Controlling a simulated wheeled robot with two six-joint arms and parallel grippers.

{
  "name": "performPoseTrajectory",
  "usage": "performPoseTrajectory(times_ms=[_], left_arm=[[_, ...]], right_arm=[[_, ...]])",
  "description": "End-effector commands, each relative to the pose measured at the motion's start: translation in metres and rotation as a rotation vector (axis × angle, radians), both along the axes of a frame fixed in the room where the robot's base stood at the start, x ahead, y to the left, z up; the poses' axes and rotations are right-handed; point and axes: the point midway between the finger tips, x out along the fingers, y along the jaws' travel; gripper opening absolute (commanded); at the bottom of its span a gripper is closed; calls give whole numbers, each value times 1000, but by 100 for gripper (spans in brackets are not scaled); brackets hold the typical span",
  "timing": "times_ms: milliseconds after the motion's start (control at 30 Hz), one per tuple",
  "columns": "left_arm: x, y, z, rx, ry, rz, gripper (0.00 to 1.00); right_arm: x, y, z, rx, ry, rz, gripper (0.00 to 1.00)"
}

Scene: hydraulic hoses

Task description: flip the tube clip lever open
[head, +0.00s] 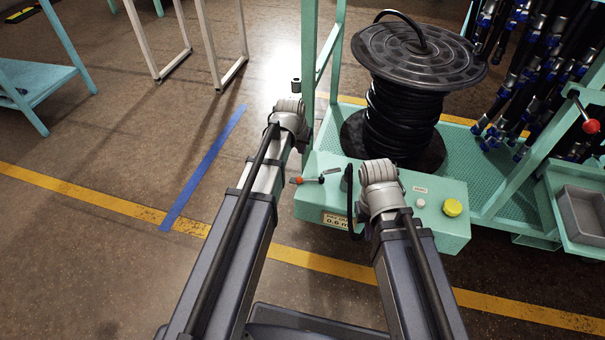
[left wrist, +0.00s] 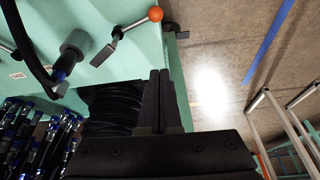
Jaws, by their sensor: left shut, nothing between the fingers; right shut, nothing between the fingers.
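A small metal lever (head: 312,180) with an orange ball knob lies on the front-left top of the teal box (head: 440,222). In the left wrist view the lever (left wrist: 128,27) shows its orange knob and a flat grey plate at its other end. A black hose (head: 351,215) with a grey fitting (left wrist: 74,44) stands beside it. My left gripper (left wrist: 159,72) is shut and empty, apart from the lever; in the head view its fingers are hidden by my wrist. My right arm ends over the box right of the hose; its fingers are hidden.
A large black hose reel (head: 420,55) stands behind the box. A teal post (head: 308,50) rises behind my left wrist. A yellow cap (head: 452,207) sits on the box's right side. Several hanging hoses (head: 520,85) and a grey bin (head: 583,212) are at right.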

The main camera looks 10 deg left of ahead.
Motion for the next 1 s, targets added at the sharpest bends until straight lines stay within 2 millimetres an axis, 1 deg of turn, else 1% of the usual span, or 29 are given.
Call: performPoseTrajectory(times_ms=[267, 467, 667, 1000], left_arm=[[0, 0, 0, 0, 1, 0, 0], [2, -1, -8, 0, 1, -1, 0], [9, -1, -28, 0, 1, -1, 0], [26, -3, -76, 0, 1, -1, 0]], right_arm=[[0, 0, 0, 0, 0, 0, 0], [0, 0, -8, -1, 0, 0, 0], [0, -1, -28, -4, -1, 1, 0], [1, 0, -76, 2, -1, 10, 0]])
